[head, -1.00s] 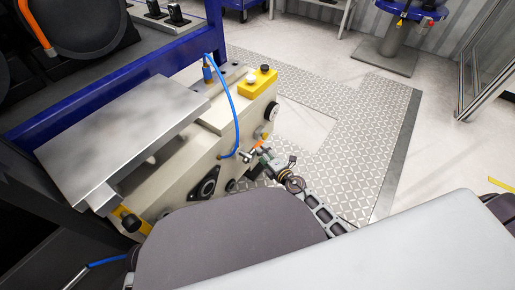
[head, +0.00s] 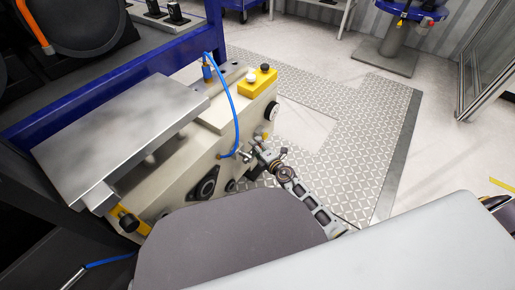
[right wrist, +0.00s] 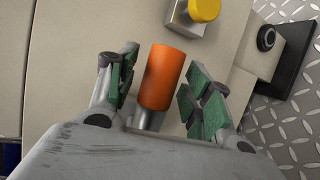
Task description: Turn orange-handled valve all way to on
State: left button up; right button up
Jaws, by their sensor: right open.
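The orange valve handle (right wrist: 162,77) is a cylinder on a short metal stem in the right wrist view. It stands between the spread green-padded fingers of my right gripper (right wrist: 161,82), with gaps visible on both sides. In the head view my right gripper (head: 256,150) is at the end face of the beige drive unit (head: 178,172), and I cannot make out the orange handle there. My left gripper is not in view.
A yellow-capped fitting (right wrist: 204,10) and a black round part (right wrist: 266,38) are close to the handle. A blue hose (head: 237,105) arcs down beside my right gripper. A yellow button box (head: 258,83) sits on top of the unit. Patterned floor plate (head: 365,130) lies clear to the right.

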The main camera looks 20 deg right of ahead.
jog(key=shift+c, duration=0.4)
grip_shut()
